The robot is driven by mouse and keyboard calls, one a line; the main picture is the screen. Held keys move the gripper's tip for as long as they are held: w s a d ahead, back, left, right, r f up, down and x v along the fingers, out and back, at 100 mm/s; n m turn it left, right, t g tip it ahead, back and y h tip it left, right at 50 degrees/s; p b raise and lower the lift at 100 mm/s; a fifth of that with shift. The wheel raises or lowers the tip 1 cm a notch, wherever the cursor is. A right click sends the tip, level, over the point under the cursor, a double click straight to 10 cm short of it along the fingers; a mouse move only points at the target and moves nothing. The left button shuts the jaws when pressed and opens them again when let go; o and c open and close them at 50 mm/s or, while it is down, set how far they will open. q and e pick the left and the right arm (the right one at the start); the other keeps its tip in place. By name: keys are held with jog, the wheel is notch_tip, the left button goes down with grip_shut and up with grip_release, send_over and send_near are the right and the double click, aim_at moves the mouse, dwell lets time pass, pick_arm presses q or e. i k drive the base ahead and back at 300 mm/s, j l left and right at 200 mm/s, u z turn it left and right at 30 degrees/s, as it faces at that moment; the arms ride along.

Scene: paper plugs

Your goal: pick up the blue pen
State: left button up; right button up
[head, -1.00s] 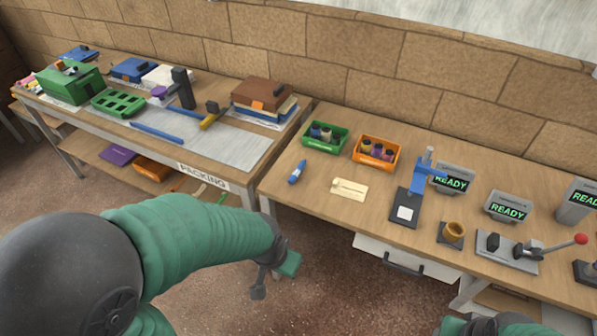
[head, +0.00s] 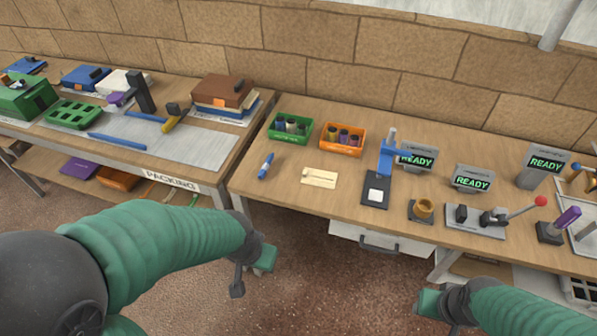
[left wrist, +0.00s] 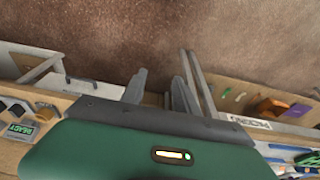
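The blue pen (head: 265,166), with a pale band, lies on the wooden workbench (head: 340,204), near its left end. My left gripper (head: 251,277) is in front of the bench and below the level of its top, apart from the pen. In the left wrist view its two fingers (left wrist: 159,92) stand apart with nothing between them, over the floor. My right gripper (head: 428,302) is low in front of the bench, at the lower right; its finger opening cannot be made out. The pen cannot be made out in the left wrist view.
A cream tag (head: 319,178) lies right of the pen. Behind are a green bin (head: 273,132) and an orange bin (head: 325,147) of coloured cylinders. A blue press (head: 386,155) stands further right. A packing table (head: 200,176) adjoins at left. A drawer (head: 345,235) hangs under the bench.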

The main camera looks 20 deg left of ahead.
aim_at(262, 174)
jog(key=i+j, duration=0.15)
jog(key=i, duration=0.45)
jog(key=i+j+u, duration=0.15)
jog(key=i, duration=0.45)
